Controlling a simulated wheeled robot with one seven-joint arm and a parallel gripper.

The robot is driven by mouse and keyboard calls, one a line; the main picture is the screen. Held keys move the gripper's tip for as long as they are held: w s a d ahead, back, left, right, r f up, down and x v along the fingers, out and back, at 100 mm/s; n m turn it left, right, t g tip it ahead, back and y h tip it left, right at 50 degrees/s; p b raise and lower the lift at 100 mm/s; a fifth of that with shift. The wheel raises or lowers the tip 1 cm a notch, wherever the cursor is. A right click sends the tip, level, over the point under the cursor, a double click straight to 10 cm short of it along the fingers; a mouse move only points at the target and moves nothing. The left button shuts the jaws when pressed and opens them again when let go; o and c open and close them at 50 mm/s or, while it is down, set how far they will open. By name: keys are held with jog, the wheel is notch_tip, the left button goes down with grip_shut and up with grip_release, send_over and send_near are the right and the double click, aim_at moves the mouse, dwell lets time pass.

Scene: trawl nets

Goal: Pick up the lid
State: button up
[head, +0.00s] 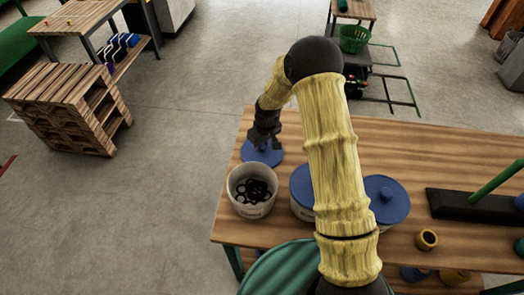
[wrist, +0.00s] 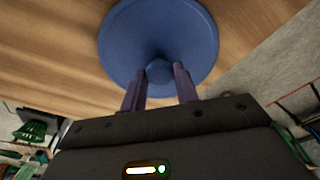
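The lid (head: 262,153) is a round blue disc with a small knob in its middle. In the head view it is at the table's left end, behind an open white bucket. In the wrist view the lid (wrist: 160,35) looks flat, with bare wood around it. My gripper (head: 265,141) is above it, pointing down. In the wrist view my gripper (wrist: 160,78) has one dark finger on each side of the knob, both close against it, and looks shut on it. Whether the lid touches the table cannot be told.
The open bucket (head: 252,191) holds several black rings. Two blue-lidded containers (head: 386,199) stand to its right, one partly behind my arm.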

aim_at(262, 146)
jog(key=shift+c, duration=1.4)
notch_tip(262, 146, up, 10)
jog(key=b, duration=0.1)
